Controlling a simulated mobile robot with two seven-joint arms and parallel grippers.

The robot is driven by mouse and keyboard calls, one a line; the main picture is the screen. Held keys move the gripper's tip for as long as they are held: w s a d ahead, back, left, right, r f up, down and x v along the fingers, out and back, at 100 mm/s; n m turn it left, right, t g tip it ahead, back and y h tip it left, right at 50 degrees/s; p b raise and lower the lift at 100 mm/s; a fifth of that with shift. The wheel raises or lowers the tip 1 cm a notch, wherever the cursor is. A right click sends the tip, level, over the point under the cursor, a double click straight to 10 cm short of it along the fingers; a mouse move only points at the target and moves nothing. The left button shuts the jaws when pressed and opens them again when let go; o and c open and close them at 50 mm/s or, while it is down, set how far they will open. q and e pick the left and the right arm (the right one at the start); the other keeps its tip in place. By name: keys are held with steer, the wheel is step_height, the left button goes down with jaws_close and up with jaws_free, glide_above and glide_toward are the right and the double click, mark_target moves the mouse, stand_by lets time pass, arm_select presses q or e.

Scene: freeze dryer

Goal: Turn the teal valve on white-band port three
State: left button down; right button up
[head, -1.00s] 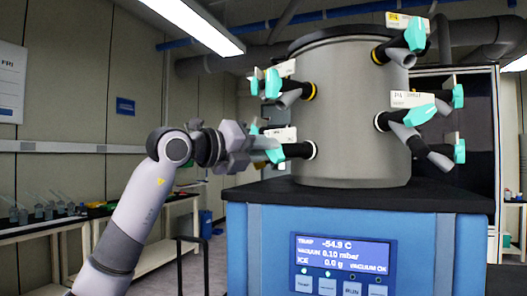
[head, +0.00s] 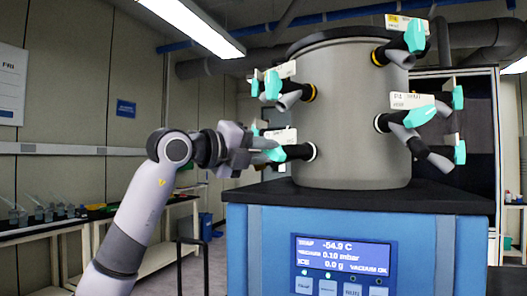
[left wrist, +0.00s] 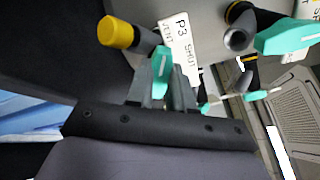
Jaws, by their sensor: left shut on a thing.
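In the head view, the lower left white-band port (head: 310,151) on the grey drum (head: 350,115) carries a teal valve (head: 275,154). My left gripper (head: 262,152) is shut on this teal valve and covers part of it. In the left wrist view, the teal handle (left wrist: 162,70) sits between my left fingers (left wrist: 163,92). My right gripper is not in view.
Another teal valve (head: 272,84) on a yellow-band port is just above. More teal valves (head: 418,115) are on the drum's right side. The blue base (head: 250,250) has a lit display (head: 343,255). A bench (head: 150,212) stands behind at left.

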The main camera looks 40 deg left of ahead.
arm_select(q)
steer(key=c, duration=1)
jaws_free()
steer(key=b+v, duration=0.2)
steer(key=v, duration=0.5)
steer(key=shift+s, duration=0.1)
